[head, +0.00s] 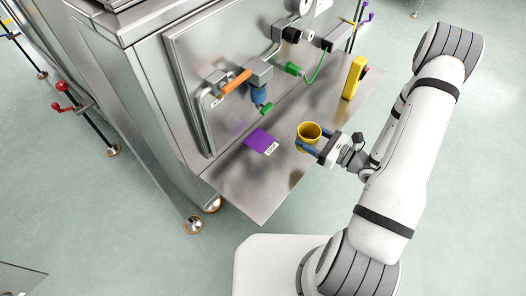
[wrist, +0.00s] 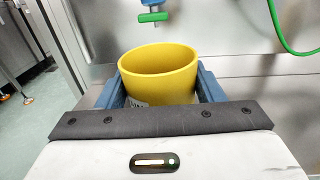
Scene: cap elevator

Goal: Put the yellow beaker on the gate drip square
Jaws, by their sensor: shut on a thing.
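The yellow beaker (head: 309,131) is in my gripper (head: 309,146), over the steel shelf. In the wrist view the beaker (wrist: 158,72) stands upright with its open rim up, between the two blue fingers of my gripper (wrist: 158,88). The fingers are shut on its sides. A purple square (head: 261,141) with a white label lies on the shelf, to the left of the beaker, below a blue valve outlet with a green handle (head: 267,108). I take it to be the drip square. The wrist view does not show the square. I cannot tell how high the beaker is above the shelf.
The steel shelf (head: 262,198) juts from the machine's front panel. An orange-handled valve (head: 237,82) and a green hose (head: 318,68) are above it. A yellow upright block (head: 354,77) stands at the shelf's far right. The shelf's front part is clear.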

